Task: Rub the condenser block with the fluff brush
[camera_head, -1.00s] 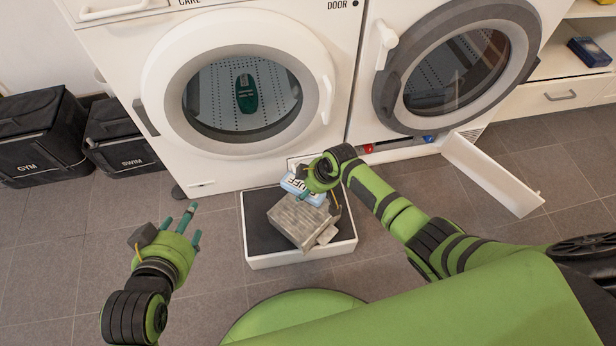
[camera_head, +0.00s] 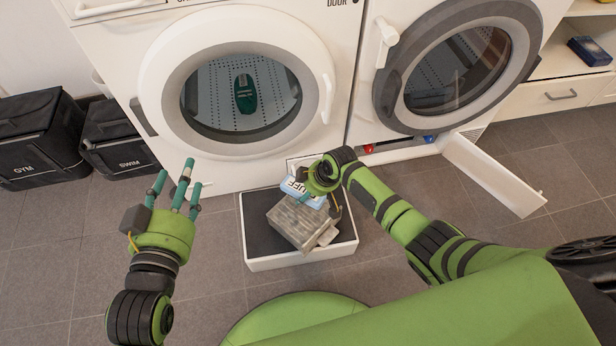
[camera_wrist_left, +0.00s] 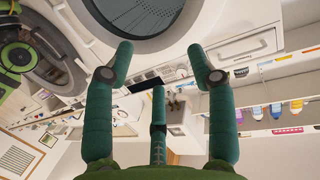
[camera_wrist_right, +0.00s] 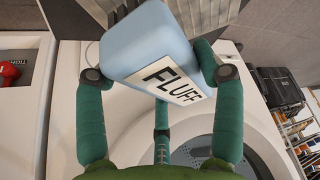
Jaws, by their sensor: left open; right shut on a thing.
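The condenser block (camera_head: 297,223) is a grey ribbed box lying askew in a white-rimmed tray (camera_head: 300,258) with a dark floor, in front of the left machine. The fluff brush (camera_wrist_right: 155,50) is a light blue block with a white "FLUFF" label. My right gripper (camera_wrist_right: 158,72) is shut on it, with fingers on both sides. In the head view the brush (camera_head: 300,191) is just above the far side of the block; whether they touch I cannot tell. My left gripper (camera_head: 175,186) is open and empty, left of the tray, fingers pointing up toward the left machine.
The left machine (camera_head: 235,20) has a closed round door with a green shoe (camera_head: 245,94) behind the glass. A white flap (camera_head: 490,172) stands open at lower right. Two black bins (camera_head: 38,140) stand at left. The floor left of the tray is clear.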

